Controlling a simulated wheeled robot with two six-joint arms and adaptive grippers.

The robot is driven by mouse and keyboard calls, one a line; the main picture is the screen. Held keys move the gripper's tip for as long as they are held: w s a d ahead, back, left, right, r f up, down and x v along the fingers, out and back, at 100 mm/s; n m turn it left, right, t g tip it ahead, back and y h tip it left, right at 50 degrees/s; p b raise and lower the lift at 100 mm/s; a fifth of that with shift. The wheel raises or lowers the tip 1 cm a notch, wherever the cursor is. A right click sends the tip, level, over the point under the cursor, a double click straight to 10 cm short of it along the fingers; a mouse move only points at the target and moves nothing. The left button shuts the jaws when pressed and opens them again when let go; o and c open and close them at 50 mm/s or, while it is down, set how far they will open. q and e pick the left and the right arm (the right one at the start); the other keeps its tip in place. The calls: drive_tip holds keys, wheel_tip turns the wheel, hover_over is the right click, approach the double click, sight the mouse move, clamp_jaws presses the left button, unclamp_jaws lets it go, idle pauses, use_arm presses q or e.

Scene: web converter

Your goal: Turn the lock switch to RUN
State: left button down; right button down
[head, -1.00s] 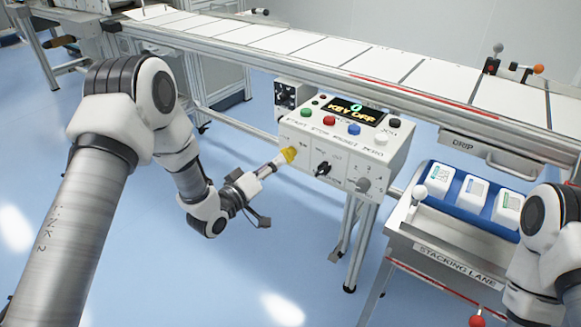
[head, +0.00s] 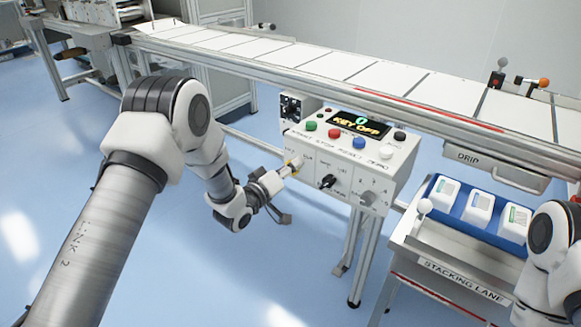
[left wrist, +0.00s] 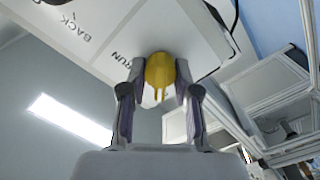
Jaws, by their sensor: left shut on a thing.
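The yellow lock switch (left wrist: 160,72) sticks out of the white control box (head: 365,187). In the left wrist view it sits between the two fingertips, with the printed words RUN and BACK beside it on the panel. My left gripper (head: 288,168) is shut on the lock switch at the box's left side. The display (head: 358,123) reads KEY OFF. My right arm shows at the right edge, but its gripper is out of the picture.
A black knob (head: 328,181) and a grey knob (head: 367,197) sit right of my left gripper. Coloured buttons line the box top. The conveyor (head: 300,60) runs behind. The stacking lane (head: 460,278) with a blue tray stands at the right.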

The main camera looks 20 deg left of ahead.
use_arm(q)
drive_tip(key=shift+m, duration=0.4)
drive_tip(key=m, duration=0.8)
drive_tip(key=shift+d, duration=0.15)
drive_tip(key=m+b, duration=0.1)
drive_tip(key=m, duration=0.3)
drive_tip(key=shift+s+m, duration=0.1)
drive_tip(key=shift+m, duration=0.2)
drive_tip(key=shift+d+m+b, duration=0.1)
drive_tip(key=shift+m+b, duration=0.25)
drive_tip(key=shift+m, duration=1.95)
drive_tip(key=c, duration=0.9)
unclamp_jaws()
